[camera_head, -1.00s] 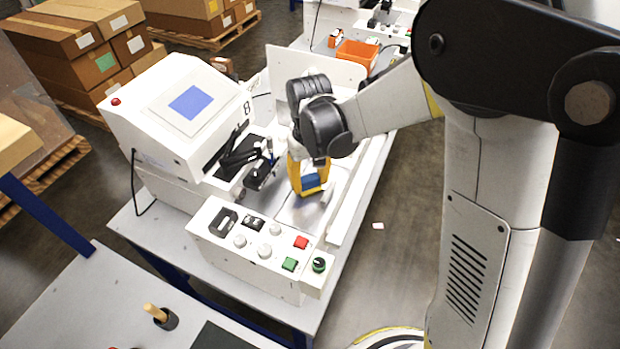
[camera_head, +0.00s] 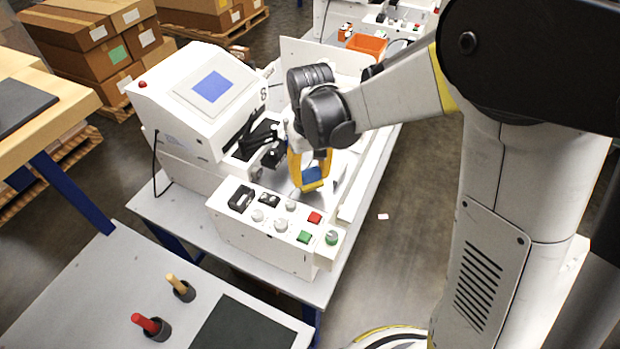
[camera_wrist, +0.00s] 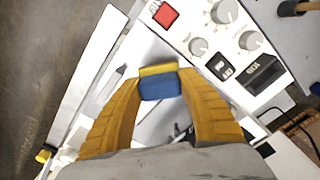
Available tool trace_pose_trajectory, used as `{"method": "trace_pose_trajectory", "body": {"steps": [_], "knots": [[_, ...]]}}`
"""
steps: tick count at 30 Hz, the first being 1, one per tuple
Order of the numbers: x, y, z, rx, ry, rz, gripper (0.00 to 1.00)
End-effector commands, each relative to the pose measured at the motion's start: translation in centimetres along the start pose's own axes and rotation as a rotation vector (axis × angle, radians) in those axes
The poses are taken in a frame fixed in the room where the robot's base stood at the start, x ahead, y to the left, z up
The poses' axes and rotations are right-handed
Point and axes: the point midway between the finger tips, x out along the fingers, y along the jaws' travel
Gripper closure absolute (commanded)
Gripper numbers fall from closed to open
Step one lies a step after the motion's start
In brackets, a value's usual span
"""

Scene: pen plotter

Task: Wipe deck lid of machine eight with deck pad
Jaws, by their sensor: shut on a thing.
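Machine eight (camera_head: 200,95) is a white unit with a blue screen and an "8" on its side. My gripper (camera_head: 310,168) has yellow fingers and is over the pale deck (camera_head: 283,182), behind the control box. It is shut on the blue deck pad (camera_head: 313,175), which also shows between my gripper's fingertips (camera_wrist: 160,80) in the wrist view as a blue block (camera_wrist: 160,87) with a yellow edge. The pad is at or just above the deck; I cannot tell whether it touches. A white panel (camera_head: 325,57) stands upright at the back. I cannot tell which surface is the deck lid.
The control box (camera_head: 265,235) with knobs and red and green buttons stands in front of the deck. Black machine parts (camera_head: 262,140) are close left of my gripper. An orange bin (camera_head: 367,45) is behind. Two handled tools (camera_head: 150,325) stand on the front table.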

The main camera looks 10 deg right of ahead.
Motion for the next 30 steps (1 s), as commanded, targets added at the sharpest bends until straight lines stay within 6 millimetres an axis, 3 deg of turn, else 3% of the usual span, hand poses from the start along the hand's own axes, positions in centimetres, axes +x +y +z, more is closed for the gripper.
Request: {"method": "trace_pose_trajectory", "body": {"steps": [18,30], "knots": [[-5.5,0.5,-0.8,0.003,0.0,0.0,0.83],[-5.5,0.5,-0.8,0.003,0.0,0.0,0.83]]}}
